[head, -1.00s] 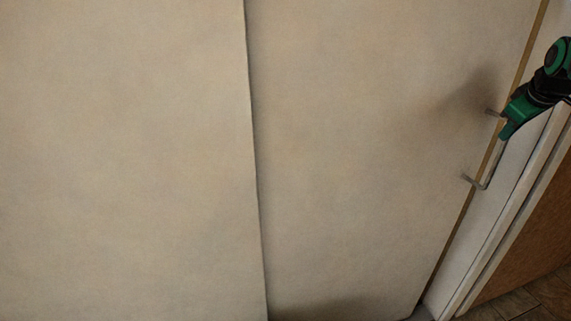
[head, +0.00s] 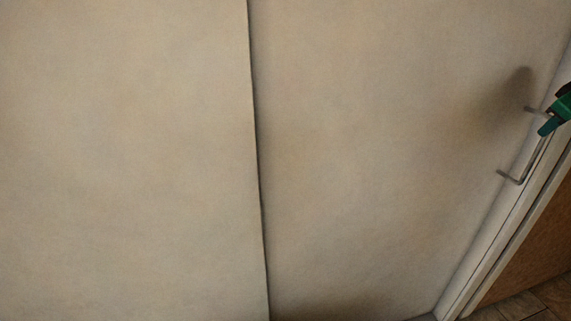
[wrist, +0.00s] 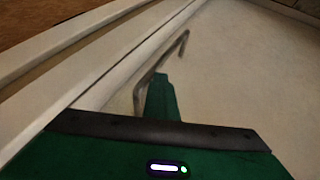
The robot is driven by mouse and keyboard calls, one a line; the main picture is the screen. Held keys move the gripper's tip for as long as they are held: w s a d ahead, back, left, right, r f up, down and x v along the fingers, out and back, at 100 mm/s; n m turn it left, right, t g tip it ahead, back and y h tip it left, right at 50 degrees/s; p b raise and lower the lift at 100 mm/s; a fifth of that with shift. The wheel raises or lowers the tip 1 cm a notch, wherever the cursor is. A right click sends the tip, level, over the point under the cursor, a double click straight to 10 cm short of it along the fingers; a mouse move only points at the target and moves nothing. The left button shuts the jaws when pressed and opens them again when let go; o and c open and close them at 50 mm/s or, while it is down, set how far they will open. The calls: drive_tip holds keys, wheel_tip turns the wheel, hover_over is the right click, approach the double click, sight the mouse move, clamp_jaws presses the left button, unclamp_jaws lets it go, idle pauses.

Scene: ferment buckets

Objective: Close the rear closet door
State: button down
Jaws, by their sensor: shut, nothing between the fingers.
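The rear closet door (head: 390,160) is a pale beige sliding panel that fills the right half of the head view. Its right edge is at the white frame (head: 475,245), and no gap shows between them. A thin grey bar handle (head: 515,181) is on the door near that edge. My green gripper (head: 545,131) is at the handle's upper part, at the right border of the head view. In the wrist view my gripper (wrist: 160,82) is shut, its fingers beside the handle (wrist: 150,75). I cannot tell whether they touch it.
Another beige panel (head: 125,160) stands to the left, overlapping the door at a vertical seam. Past the white frame, a brown surface (head: 530,250) and tiled floor (head: 520,308) show at the lower right.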

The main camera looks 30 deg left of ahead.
drive_tip(key=shift+w+d+r, duration=0.15)
drive_tip(key=shift+w+d, duration=0.05)
drive_tip(key=shift+d, duration=0.15)
drive_tip(key=s+a+r, duration=0.2)
drive_tip(key=s+r, duration=0.6)
drive_tip(key=s, duration=0.2)
drive_tip(key=s+d+f+m+g+h, duration=0.1)
drive_tip(key=s+d+f+m, duration=0.25)
drive_tip(key=s+d, duration=0.4)
drive_tip(key=s+d+f+m+g, duration=0.2)
drive_tip(key=s+d+f+m, duration=0.15)
drive_tip(key=s, duration=0.65)
drive_tip(key=s+d+f+m+g+h, duration=0.1)
drive_tip(key=s+d+f+m, duration=0.1)
drive_tip(key=s+d+f, duration=0.5)
drive_tip(key=s+f+m+g, duration=0.1)
drive_tip(key=s+f+m, duration=0.2)
drive_tip(key=s, duration=1.1)
drive_tip(key=s+f+m+g+y, duration=0.1)
drive_tip(key=s+f+m, duration=0.3)
drive_tip(key=s, duration=1.1)
wheel_tip(320, 180, down, 2)
drive_tip(key=shift+s+a+f+m+g, duration=0.2)
drive_tip(key=shift+m+g, duration=0.1)
drive_tip(key=shift+g, duration=0.4)
